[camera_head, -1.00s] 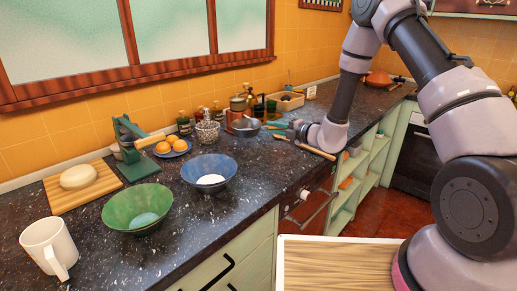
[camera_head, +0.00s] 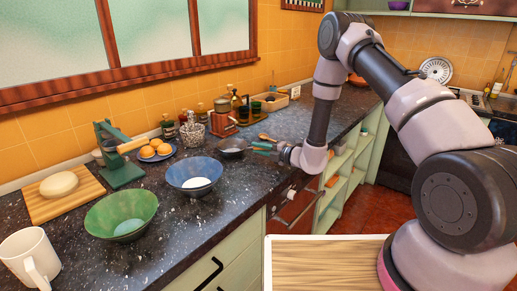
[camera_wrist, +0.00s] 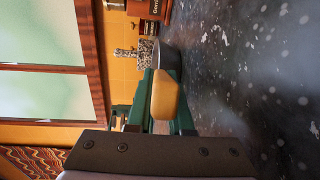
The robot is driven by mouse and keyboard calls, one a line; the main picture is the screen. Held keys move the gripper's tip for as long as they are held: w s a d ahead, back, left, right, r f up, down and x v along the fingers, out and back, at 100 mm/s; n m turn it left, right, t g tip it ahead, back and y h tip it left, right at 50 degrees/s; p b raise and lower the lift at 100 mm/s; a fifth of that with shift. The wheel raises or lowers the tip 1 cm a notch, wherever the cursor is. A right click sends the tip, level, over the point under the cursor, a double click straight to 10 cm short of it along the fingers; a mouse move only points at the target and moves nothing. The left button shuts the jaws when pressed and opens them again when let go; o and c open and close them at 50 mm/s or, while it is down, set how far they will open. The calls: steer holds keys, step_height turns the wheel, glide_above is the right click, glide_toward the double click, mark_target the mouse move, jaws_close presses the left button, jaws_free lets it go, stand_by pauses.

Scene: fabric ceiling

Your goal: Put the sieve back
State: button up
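The sieve (camera_head: 232,146), a small grey metal bowl shape with a handle, is at the back middle of the dark counter. My gripper (camera_head: 264,149) is at its right side, low near the counter's front edge. In the wrist view, a pale wooden handle (camera_wrist: 166,95) lies between my green fingers (camera_wrist: 160,108), which appear shut on it. The sieve's dark metal rim (camera_wrist: 171,60) shows beyond the fingertips. Whether the sieve touches the counter cannot be told.
A blue bowl (camera_head: 194,177), green bowl (camera_head: 121,214) and white mug (camera_head: 30,258) stand left and nearer.

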steer(key=o, duration=0.3)
steer(key=shift+o, duration=0.2)
steer(key=shift+r, duration=0.1)
